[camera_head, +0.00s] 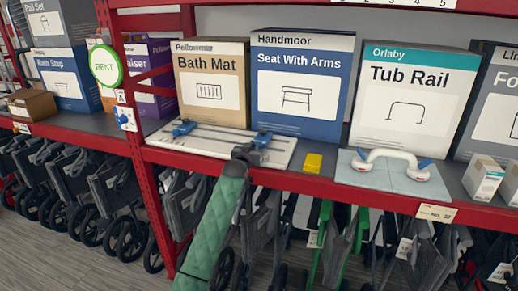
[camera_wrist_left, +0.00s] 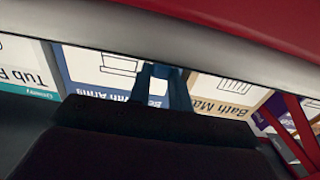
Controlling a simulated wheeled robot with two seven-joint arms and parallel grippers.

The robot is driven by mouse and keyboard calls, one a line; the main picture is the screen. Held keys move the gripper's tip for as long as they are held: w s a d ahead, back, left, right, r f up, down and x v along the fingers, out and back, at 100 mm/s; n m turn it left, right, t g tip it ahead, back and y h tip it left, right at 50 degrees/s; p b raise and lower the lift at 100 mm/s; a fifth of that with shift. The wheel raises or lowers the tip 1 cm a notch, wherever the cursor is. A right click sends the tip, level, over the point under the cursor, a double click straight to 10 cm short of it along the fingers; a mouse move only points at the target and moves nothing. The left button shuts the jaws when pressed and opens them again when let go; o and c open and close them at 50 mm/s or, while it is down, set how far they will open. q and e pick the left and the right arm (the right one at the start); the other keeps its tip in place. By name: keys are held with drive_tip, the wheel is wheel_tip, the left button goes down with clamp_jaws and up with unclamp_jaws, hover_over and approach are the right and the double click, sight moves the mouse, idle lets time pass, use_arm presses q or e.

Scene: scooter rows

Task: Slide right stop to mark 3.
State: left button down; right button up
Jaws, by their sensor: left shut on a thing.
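A white board (camera_head: 222,143) with a rail along it lies on the red shelf in front of the Bath Mat box. The left stop (camera_head: 184,128), blue, sits near the board's left end. The right stop (camera_head: 263,138), also blue, sits near its right end. My left gripper (camera_head: 251,151) is at the right stop from the front and is shut on it, covering part of it. In the left wrist view a blue piece (camera_wrist_left: 161,72) stands just beyond the dark gripper body. The mark numbers are too small to read. My right gripper is not in view.
A yellow block (camera_head: 313,162) lies right of the board. Further right is a tile panel (camera_head: 391,179) with a white grab handle (camera_head: 392,160). Boxes such as the Seat With Arms box (camera_head: 299,85) stand close behind. Folded walkers hang below.

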use_arm(q)
drive_tip(key=c, duration=1.3)
unclamp_jaws()
drive_tip(key=shift+s, duration=0.1)
drive_tip(key=shift+s+a+f, duration=0.15)
drive_tip(key=shift+s, duration=0.15)
drive_tip(key=shift+b+v, duration=1.45)
drive_tip(key=shift+v, duration=2)
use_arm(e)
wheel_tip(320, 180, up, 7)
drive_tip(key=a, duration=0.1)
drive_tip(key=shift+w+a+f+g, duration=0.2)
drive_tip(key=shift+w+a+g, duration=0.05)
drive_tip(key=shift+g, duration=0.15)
